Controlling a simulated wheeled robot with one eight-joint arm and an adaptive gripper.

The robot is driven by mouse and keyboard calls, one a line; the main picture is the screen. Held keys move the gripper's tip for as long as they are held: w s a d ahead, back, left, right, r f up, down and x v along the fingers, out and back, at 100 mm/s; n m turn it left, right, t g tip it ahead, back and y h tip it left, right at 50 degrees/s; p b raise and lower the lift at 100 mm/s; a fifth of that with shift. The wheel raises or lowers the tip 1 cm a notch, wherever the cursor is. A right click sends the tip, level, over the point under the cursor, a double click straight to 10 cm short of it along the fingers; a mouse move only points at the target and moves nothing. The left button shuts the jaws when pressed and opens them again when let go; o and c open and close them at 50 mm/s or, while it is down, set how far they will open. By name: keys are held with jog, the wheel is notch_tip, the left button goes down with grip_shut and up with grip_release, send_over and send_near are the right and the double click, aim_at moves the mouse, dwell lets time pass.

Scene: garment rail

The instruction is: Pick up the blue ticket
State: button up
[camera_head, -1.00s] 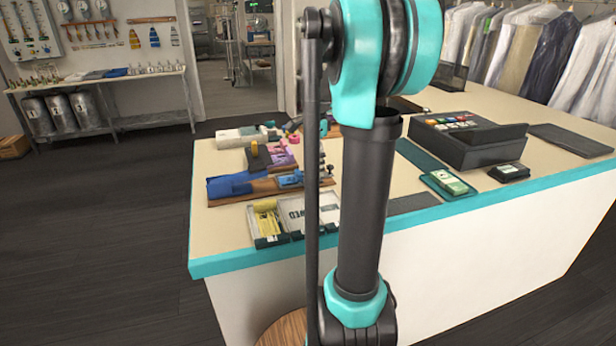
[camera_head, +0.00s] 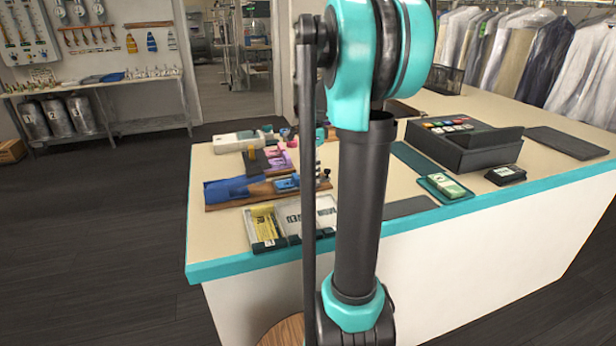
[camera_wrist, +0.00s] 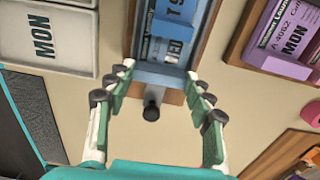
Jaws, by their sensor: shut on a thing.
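The blue ticket (camera_wrist: 162,75) is a blue block with a printed label, in the upper middle of the wrist view. My gripper (camera_wrist: 160,70) has its green-padded fingers on both sides of the block's near end, shut on it. The ticket lies over a brown wooden holder, and I cannot tell whether it is clear of it. In the head view a blue piece (camera_head: 286,184) shows on the wooden board, while my gripper is mostly hidden behind my arm.
A purple ticket (camera_wrist: 278,65) sits in a wooden holder to the right in the wrist view. A pale MON tray (camera_wrist: 45,42) is at left. On the counter (camera_head: 222,262) are a clear tray with yellow slips (camera_head: 263,225) and a black cash box (camera_head: 463,148).

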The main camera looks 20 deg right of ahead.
jog(key=shift+r, duration=0.1)
notch_tip(320, 180, up, 25)
dwell(1.1)
